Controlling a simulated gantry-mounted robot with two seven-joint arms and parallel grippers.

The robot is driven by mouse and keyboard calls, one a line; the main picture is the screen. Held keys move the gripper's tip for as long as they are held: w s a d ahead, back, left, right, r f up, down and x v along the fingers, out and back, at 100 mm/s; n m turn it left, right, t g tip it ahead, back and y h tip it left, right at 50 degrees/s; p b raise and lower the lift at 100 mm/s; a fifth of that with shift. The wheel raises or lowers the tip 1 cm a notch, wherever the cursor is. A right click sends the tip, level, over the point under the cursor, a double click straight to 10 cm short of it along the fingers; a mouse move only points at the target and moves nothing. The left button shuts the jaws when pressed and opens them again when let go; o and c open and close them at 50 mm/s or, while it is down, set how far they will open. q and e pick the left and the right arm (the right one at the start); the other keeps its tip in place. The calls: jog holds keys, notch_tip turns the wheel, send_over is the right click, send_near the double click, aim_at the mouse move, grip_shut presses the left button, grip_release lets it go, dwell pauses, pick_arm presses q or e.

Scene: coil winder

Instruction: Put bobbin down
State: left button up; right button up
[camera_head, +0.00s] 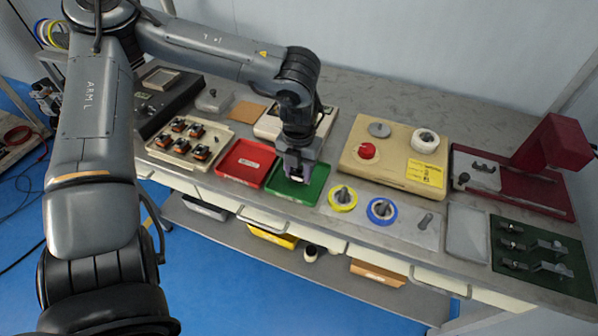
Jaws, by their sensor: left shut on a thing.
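My left gripper (299,174) reaches down from above into the green tray (318,186) at the middle of the bench's front. It is shut on a bobbin, which is mostly hidden by the fingers; only a small dark and light bit shows at the tips. I cannot tell whether the bobbin touches the tray floor. A beige tray (190,141) further left holds several dark and copper bobbins. My right gripper is not in view.
A plate with a yellow ring spool (342,199) and a blue ring spool (381,211) lies right of the green tray. Behind stands a beige box (394,158) with a red button. A dark red press (552,146) and a dark green fixture board (540,258) are at the right.

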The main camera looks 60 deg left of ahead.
pick_arm(q)
jog(key=shift+f, duration=0.15)
jog(key=shift+f, duration=0.15)
jog(key=o, duration=1.1)
jog(key=shift+r, duration=0.2)
notch_tip(320, 180, up, 12)
jog(key=p, duration=0.4)
jog(key=shift+p, duration=0.4)
jog(key=shift+r, duration=0.1)
